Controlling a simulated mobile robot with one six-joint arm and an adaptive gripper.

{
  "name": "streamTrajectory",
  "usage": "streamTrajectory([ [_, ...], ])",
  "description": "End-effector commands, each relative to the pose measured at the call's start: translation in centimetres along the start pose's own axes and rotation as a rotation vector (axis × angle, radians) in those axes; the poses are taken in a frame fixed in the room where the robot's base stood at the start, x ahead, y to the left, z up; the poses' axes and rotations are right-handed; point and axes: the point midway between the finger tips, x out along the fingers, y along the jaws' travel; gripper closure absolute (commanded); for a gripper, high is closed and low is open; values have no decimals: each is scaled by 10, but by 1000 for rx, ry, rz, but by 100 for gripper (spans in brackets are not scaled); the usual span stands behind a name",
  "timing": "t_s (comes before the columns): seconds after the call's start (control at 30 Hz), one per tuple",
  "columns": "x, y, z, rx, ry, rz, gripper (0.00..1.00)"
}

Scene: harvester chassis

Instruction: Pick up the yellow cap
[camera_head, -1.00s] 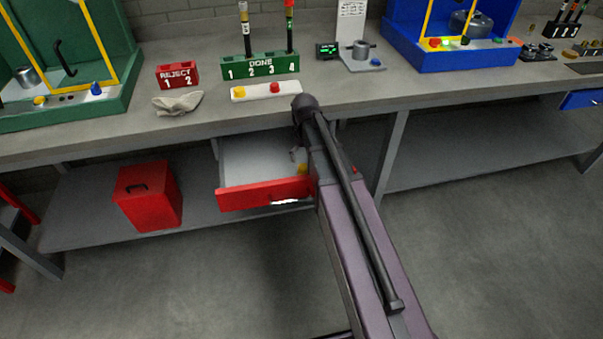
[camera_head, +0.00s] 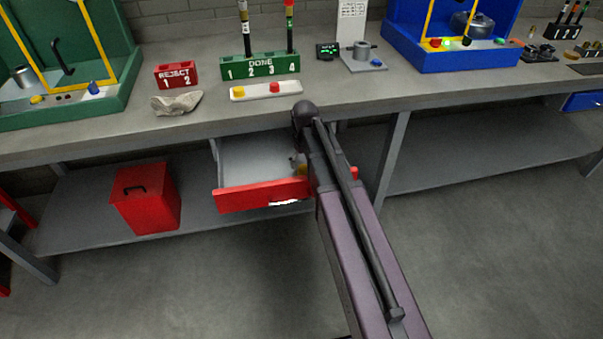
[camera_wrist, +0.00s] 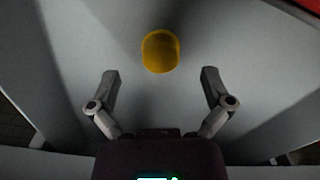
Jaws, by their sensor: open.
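The yellow cap (camera_wrist: 160,51) lies on the grey floor of the open drawer, ahead of my gripper in the wrist view. It also shows partly in the head view (camera_head: 302,169), at the right of the drawer and half hidden by my arm. My gripper (camera_wrist: 160,80) is open and empty, its two fingers spread wide. The cap is centred between them but beyond their tips, and I see no contact. The open drawer (camera_head: 250,195) has a red front. In the head view my arm covers most of the gripper.
The workbench edge (camera_head: 180,138) is above the drawer. A red bin (camera_head: 146,205) stands on the lower shelf to the left. On the bench are a white strip with yellow and red buttons (camera_head: 265,90), a green DONE rack (camera_head: 260,67), a red REJECT rack (camera_head: 177,74) and a crumpled cloth (camera_head: 177,103).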

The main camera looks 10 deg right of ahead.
Motion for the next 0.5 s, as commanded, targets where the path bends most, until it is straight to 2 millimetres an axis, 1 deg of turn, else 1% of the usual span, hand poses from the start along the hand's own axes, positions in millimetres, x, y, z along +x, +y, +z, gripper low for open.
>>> streamTrajectory([
  [0.03,8,0,0,0,0,0,0],
  [0.2,21,-1,0,0,0,0,0],
  [0.33,28,-1,0,0,0,0,0],
  [0.5,32,-1,0,0,0,0,0],
])
